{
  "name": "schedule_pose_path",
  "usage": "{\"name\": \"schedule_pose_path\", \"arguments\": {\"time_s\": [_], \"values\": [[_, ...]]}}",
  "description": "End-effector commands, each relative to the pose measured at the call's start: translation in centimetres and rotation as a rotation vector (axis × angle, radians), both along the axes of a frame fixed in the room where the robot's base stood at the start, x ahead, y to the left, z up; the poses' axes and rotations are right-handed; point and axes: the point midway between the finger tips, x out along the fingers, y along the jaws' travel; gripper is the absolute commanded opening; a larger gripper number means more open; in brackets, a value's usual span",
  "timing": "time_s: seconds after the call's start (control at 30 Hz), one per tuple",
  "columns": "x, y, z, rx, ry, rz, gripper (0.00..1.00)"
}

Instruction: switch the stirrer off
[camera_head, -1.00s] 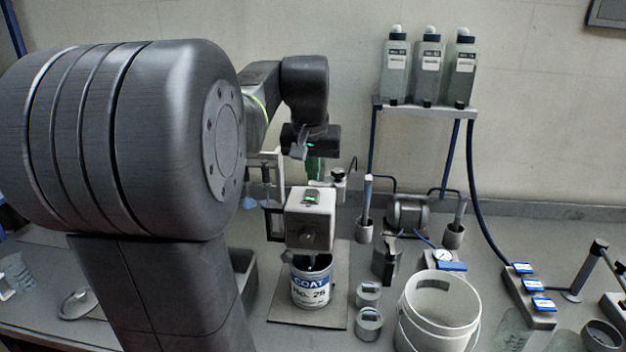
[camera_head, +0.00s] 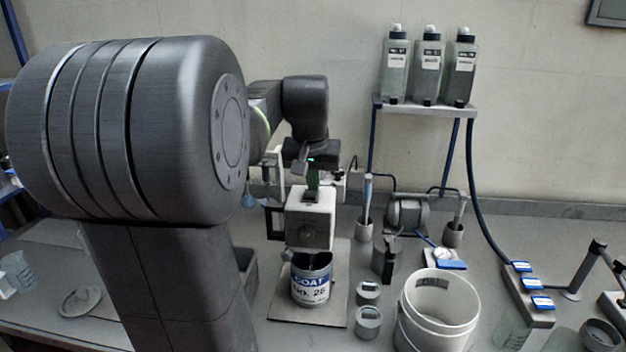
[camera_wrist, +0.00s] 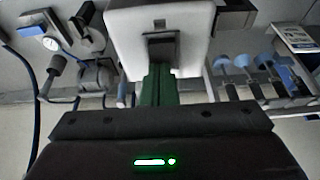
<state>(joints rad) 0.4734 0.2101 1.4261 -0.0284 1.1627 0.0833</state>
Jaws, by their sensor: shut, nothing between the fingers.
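The stirrer (camera_head: 310,222) is a white box-shaped head over an open tin labelled COAT No. 28 (camera_head: 311,286). On its top is a small dark switch (camera_head: 311,197), which also shows in the wrist view (camera_wrist: 161,46). No green light shows on the switch now. My gripper (camera_head: 313,186) is above the stirrer, pointing down, its green fingers closed together with nothing between them. In the wrist view the fingertips (camera_wrist: 157,72) are at the switch; whether they touch it I cannot tell.
A white bucket (camera_head: 437,310) and small lidded pots (camera_head: 368,294) stand right of the tin. A shelf (camera_head: 425,108) with bottles is behind on the right. A pump (camera_head: 407,215) and gauge (camera_head: 442,254) are nearby. Blue paddle-like tools (camera_wrist: 243,61) hang beside the stirrer.

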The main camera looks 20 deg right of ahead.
Motion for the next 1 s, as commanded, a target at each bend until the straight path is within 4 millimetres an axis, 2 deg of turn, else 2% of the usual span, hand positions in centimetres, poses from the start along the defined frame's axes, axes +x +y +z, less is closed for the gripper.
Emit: {"name": "schedule_pose_path", "arguments": {"time_s": [0.4,0.73,0.87,1.0], "values": [[-1.5,0.9,-0.4,0.008,0.011,0.0,0.0],[-1.5,1.0,-0.3,0.008,0.011,0.0,0.0],[-1.4,1.0,0.5,0.007,0.009,0.0,0.0],[-1.3,1.1,2.3,0.005,0.007,0.001,0.0]]}}
